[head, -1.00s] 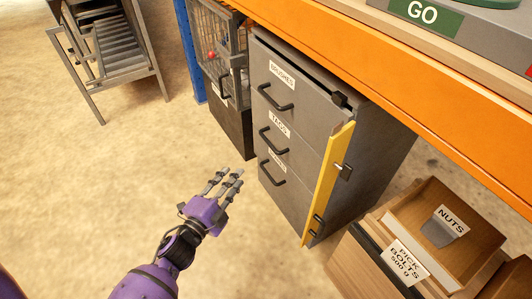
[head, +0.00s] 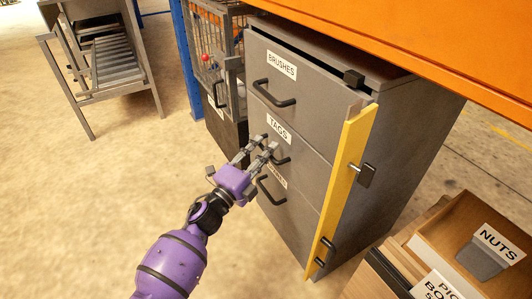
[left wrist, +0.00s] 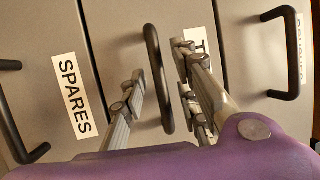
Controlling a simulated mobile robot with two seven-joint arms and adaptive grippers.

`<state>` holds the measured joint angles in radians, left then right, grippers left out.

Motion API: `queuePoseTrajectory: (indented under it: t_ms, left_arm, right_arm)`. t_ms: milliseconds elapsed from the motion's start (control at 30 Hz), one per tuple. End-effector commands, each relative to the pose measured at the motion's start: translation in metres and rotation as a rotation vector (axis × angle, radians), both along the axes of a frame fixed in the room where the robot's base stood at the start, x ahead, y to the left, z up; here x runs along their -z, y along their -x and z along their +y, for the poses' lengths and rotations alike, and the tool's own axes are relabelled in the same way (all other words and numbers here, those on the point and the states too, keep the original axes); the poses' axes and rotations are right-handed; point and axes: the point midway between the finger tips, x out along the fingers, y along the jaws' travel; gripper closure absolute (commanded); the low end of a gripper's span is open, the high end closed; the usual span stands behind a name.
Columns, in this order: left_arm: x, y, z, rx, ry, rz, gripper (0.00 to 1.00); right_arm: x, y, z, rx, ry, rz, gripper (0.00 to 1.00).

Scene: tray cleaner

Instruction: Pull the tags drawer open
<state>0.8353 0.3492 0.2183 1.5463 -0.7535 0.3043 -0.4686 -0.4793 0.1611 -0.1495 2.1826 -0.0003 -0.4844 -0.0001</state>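The tags drawer (head: 308,160) is the middle drawer of a grey cabinet and appears shut, flush with its neighbours. Its white TAGS label (head: 278,129) sits above its black bar handle (head: 284,160). The handle is partly hidden by my left gripper (head: 264,148) in the head view. In the left wrist view the tags handle (left wrist: 156,75) lies between the spread fingers of my left gripper (left wrist: 162,95). The fingers stand apart on either side of it, and I see no grip on it. My right gripper is not in view.
The brushes drawer (head: 305,85) is above and the spares drawer, labelled SPARES (left wrist: 73,96), below. A yellow upright bar (head: 344,180) with black fittings runs along the cabinet's right front edge. A wooden NUTS bin (head: 450,215) stands at right.

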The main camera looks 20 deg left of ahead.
Motion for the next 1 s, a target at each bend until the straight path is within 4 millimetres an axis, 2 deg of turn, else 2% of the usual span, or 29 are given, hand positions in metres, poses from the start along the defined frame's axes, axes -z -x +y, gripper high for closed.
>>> queuePoseTrajectory:
  t_ms: [100,367,600,1000]
  left_arm:
    - [-0.001,-0.008,-0.002,0.001,0.001,0.0,0.71]
    - [-0.002,-0.009,-0.003,0.0,0.001,0.0,0.71]
    - [-0.002,-0.009,-0.003,0.0,0.002,0.001,1.0]
    - [-0.001,-0.008,-0.002,0.001,0.004,0.002,1.0]
  right_arm:
    - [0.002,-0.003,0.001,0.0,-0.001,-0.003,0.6]
    - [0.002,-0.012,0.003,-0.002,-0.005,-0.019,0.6]
    - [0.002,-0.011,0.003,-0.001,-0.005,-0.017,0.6]
    - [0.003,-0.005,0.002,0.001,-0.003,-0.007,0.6]
